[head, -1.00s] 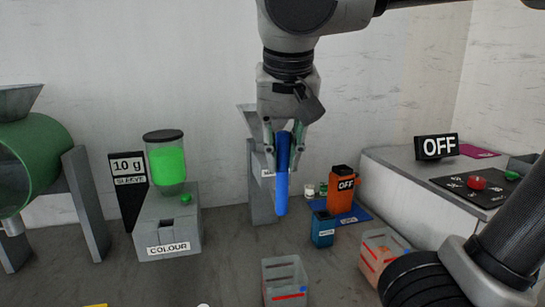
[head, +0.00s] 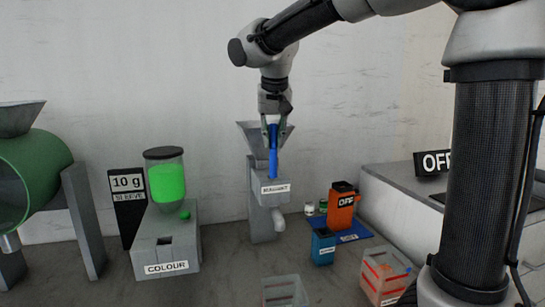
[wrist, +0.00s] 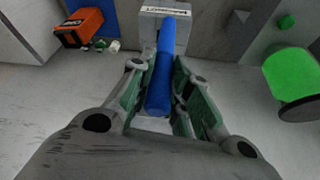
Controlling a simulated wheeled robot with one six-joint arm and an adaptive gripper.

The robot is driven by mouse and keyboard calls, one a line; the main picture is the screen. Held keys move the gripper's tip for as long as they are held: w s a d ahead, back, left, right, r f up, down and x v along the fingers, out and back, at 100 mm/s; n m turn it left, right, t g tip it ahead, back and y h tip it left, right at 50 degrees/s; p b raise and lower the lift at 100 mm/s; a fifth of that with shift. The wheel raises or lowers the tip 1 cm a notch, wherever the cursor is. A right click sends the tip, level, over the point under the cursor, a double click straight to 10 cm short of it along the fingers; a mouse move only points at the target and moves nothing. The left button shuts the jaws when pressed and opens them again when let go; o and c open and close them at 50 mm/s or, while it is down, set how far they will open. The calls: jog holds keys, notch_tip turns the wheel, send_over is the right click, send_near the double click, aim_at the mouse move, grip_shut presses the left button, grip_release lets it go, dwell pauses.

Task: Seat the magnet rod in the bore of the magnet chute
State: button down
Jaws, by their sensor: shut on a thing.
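The blue magnet rod (head: 273,152) is upright in my gripper (head: 273,122), which is shut on its upper part. The magnet chute (head: 270,190) is a grey stand with a hopper on top, a labelled box and a spout. In the head view the rod's lower end is just above or at the top of the labelled box. I cannot tell whether it is in the bore, which is hidden. In the wrist view the rod (wrist: 161,80) lies between the green-padded fingers (wrist: 160,88) and points toward the labelled chute (wrist: 150,22).
The colour dispenser (head: 166,235) with green contents stands left. An orange unit marked OFF (head: 343,207) and a blue container (head: 323,247) stand right of the chute. Two clear bins (head: 285,291) (head: 386,276) are in front. The floor left of the spout is clear.

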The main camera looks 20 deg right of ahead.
aim_at(273, 156)
jog(key=w, duration=0.3)
jog(key=shift+w+d, duration=0.3)
jog(key=shift+d, duration=0.1)
jog(key=shift+s+f, duration=0.15)
jog(key=shift+f, duration=3.15)
jog(key=shift+f, duration=0.15)
jog(key=c, duration=1.3)
grip_release()
jog(key=shift+f, duration=0.1)
